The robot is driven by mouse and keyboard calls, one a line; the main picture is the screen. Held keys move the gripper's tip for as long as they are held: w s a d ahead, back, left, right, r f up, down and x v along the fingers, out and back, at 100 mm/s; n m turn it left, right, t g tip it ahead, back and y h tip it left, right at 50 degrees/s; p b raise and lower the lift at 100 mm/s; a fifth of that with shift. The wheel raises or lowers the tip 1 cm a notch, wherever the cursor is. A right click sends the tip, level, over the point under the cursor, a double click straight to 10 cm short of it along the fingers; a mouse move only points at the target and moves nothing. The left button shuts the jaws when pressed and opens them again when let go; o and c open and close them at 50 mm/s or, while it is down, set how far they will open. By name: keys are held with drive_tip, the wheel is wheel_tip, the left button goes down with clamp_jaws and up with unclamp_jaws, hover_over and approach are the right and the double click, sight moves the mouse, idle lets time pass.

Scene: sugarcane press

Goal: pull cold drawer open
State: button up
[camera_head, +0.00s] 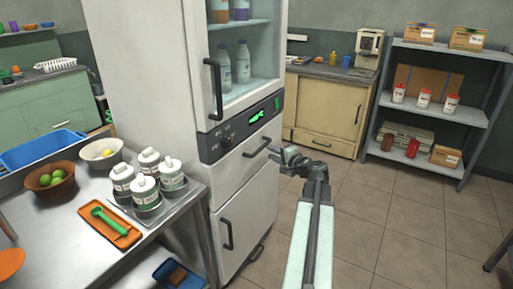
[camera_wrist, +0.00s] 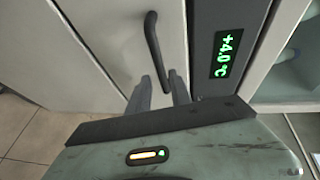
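The cold drawer (camera_head: 243,165) is the pale front below the dark display panel of the tall white fridge, and it looks flush with the cabinet. Its dark bar handle (camera_head: 257,147) also shows in the wrist view (camera_wrist: 154,45), upright in that picture. My gripper (camera_head: 276,154) is just right of the handle in the head view. In the wrist view its two fingers (camera_wrist: 160,77) are apart, with the near end of the handle by their tips. I cannot tell whether they touch it. The green display (camera_wrist: 226,54) reads +4.0 °C.
A lower fridge door (camera_head: 247,223) has its own handle. The glass upper door (camera_head: 243,65) shows bottles inside. A steel table (camera_head: 75,225) with bottles, bowls and a tray stands left. A grey shelf rack (camera_head: 432,115) stands right. The tiled floor (camera_head: 400,220) is open.

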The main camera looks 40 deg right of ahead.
sight(261, 148)
drive_tip(key=b+x, duration=0.1)
drive_tip(key=x, duration=0.7)
clamp_jaws()
idle(1.3)
